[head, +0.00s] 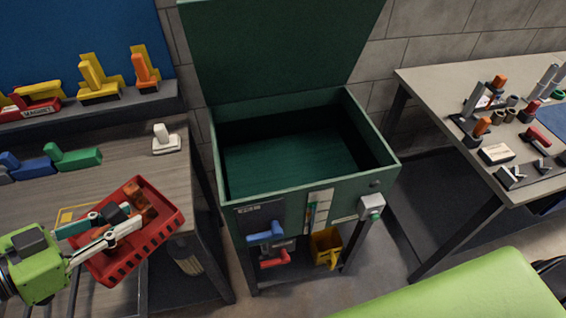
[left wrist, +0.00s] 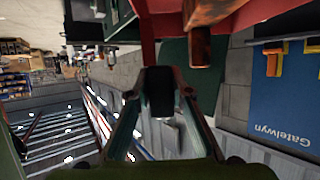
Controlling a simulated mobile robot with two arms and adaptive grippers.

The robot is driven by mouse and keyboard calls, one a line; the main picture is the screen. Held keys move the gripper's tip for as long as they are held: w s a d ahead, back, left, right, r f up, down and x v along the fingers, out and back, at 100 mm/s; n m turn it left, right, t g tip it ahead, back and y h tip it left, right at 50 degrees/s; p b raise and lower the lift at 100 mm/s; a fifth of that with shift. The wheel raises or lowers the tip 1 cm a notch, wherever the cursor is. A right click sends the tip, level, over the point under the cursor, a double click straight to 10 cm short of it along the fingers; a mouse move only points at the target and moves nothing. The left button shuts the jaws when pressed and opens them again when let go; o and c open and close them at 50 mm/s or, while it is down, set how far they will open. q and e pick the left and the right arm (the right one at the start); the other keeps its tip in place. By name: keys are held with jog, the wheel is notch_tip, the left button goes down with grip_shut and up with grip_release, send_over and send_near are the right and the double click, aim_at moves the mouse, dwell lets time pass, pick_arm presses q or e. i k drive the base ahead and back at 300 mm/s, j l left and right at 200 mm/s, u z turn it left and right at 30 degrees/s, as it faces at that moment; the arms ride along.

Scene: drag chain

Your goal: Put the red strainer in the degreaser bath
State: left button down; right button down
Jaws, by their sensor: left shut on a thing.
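The red strainer (head: 143,252) is a slotted basket with rust-brown parts (head: 140,204) inside. My left gripper (head: 112,220) is shut on it at lower left, and its fingers cover part of the basket. The strainer is in front of the left bench's right end and left of the bath, apart from it. In the left wrist view a red part of the strainer (left wrist: 147,24) shows at the top, beyond the fingers. The degreaser bath (head: 285,203) is a dark green tank in the centre with its lid (head: 280,45) raised and its basin open. My right gripper is out of view.
The left bench (head: 185,190) carries a white piece (head: 166,141), blue and green pieces and a shelf of yellow, orange and red pieces. The right table (head: 430,90) holds several small parts.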

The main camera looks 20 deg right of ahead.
aim_at(300, 164)
jog(key=i+z, duration=0.3)
jog(key=i+j+z, duration=0.15)
jog(key=z, duration=0.15)
jog(key=i+l+z, duration=0.2)
jog(key=z, duration=0.15)
jog(key=i+l+z, duration=0.35)
jog(key=k+j, duration=0.05)
jog(key=j, duration=0.05)
